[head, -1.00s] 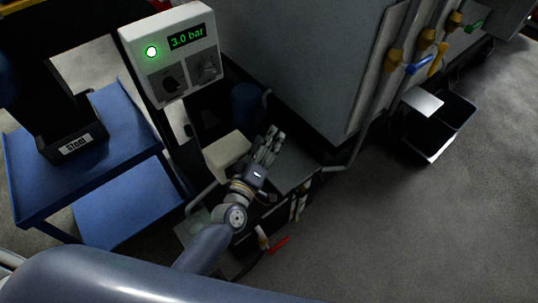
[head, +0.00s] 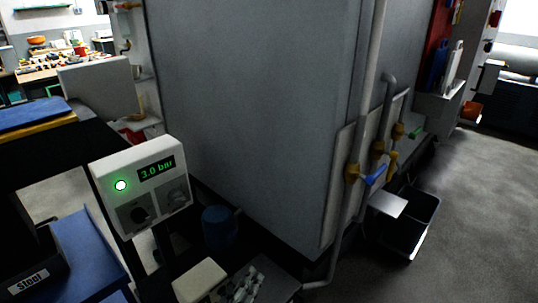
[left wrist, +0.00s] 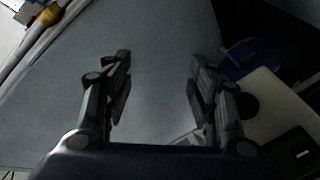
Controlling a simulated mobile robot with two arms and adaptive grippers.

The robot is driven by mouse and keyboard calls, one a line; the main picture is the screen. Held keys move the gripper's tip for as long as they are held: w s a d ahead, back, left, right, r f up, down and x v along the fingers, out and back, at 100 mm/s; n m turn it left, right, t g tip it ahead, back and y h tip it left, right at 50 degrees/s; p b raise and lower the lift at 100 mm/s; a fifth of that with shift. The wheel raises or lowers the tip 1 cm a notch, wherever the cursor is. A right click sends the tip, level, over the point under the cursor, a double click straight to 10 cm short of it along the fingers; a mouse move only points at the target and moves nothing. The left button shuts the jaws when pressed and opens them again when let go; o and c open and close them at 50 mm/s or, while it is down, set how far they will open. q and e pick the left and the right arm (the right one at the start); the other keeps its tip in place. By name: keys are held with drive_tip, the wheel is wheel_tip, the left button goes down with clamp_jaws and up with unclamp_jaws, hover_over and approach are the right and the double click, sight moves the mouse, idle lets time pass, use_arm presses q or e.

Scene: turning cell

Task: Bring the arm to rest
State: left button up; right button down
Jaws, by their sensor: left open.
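My left gripper (head: 245,284) shows at the bottom edge of the head view, low in front of the big grey cabinet (head: 245,110) and beside a cream box (head: 200,280). In the left wrist view its two fingers (left wrist: 158,95) stand wide apart with nothing between them. Behind the fingers is a plain grey surface. Most of my left arm is below the head view's frame. My right gripper is in neither view.
A control box (head: 140,185) reading 3.0 bar stands left of the cabinet. Pipes with a blue-handled valve (head: 374,175) and a black bin (head: 408,226) are at right. Grey floor (head: 470,220) is clear at far right.

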use_arm(q)
drive_tip(key=s+d+f+m+g+h, duration=0.1)
drive_tip(key=s+f+m+g, duration=0.1)
drive_tip(key=s+m+g, duration=0.65)
drive_tip(key=s+a+g+y, duration=0.25)
drive_tip(key=s+a, duration=0.35)
drive_tip(key=s, duration=0.3)
drive_tip(key=s+a+g+y, duration=0.25)
drive_tip(key=s+a, duration=0.35)
drive_tip(key=s, duration=0.4)
wheel_tip(320, 180, down, 27)
drive_tip(key=s, duration=0.2)
drive_tip(key=s+a+f+g, duration=0.2)
drive_tip(key=s+a+f, duration=0.1)
drive_tip(key=s+f, duration=1.2)
drive_tip(key=shift+s+f+m+y, duration=0.2)
drive_tip(key=shift+s+m+y, duration=0.15)
drive_tip(key=shift+s, duration=0.2)
